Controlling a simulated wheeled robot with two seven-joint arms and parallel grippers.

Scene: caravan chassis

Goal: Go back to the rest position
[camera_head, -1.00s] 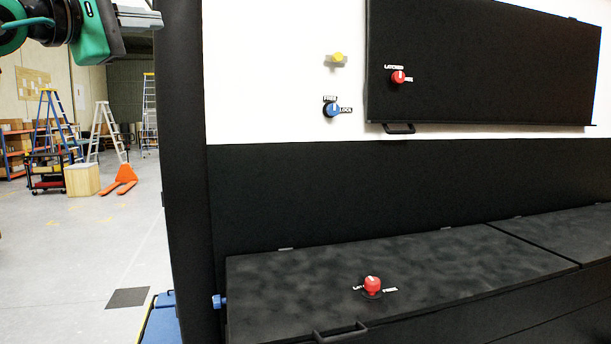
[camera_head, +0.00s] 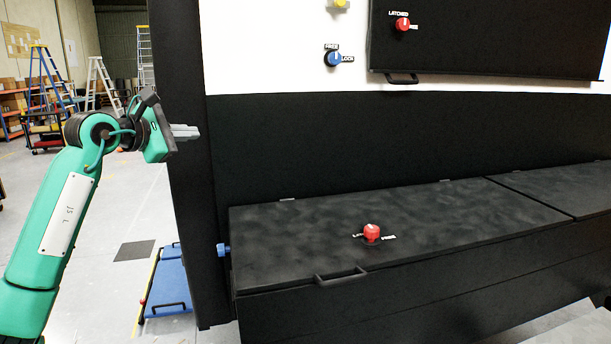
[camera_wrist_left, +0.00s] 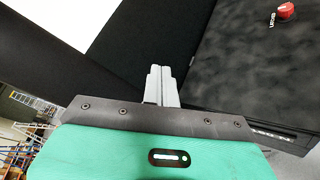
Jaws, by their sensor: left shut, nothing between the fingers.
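My left gripper (camera_head: 187,132) is in the left part of the head view, in front of the dark upright post (camera_head: 180,200). Its grey fingers are together and hold nothing. In the left wrist view the closed fingers (camera_wrist_left: 162,84) point up, with the black bench lid (camera_wrist_left: 255,75) to their right. My green left arm comes in from the lower left. My right gripper is in neither view.
The black bench lid (camera_head: 300,240) has a red knob (camera_head: 372,232) and a front handle (camera_head: 342,276). A blue knob (camera_head: 333,58), a yellow knob (camera_head: 340,3) and a black wall panel (camera_head: 490,40) with a red knob (camera_head: 403,24) are above. A blue platform (camera_head: 168,280) lies on the floor.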

